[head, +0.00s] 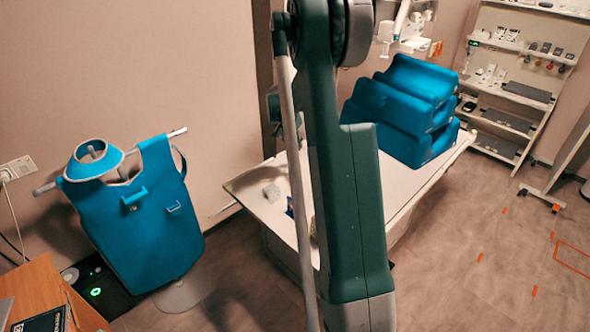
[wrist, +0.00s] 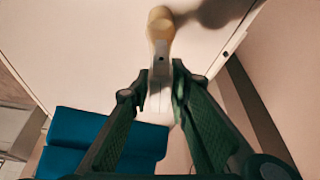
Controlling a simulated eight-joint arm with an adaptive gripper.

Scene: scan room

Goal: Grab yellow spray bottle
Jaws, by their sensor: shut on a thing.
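In the wrist view, my gripper (wrist: 159,72) has its two dark green fingers on either side of a pale bottle (wrist: 160,50), which I take to be the yellow spray bottle. Its far end is dull yellow and rounded, and its near part between the fingers is white. The fingers are shut on the white part. The bottle is over or against the pale table surface, and I cannot tell whether it touches it. In the head view, my own arm blocks the middle, and the bottle and gripper cannot be made out.
The white table (head: 260,217) holds stacked blue cushions (head: 402,105) at its far end and a small grey item (head: 271,192) near its left end. A blue apron (head: 150,225) hangs at left. Shelves (head: 510,85) stand at back right. Floor at right is open.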

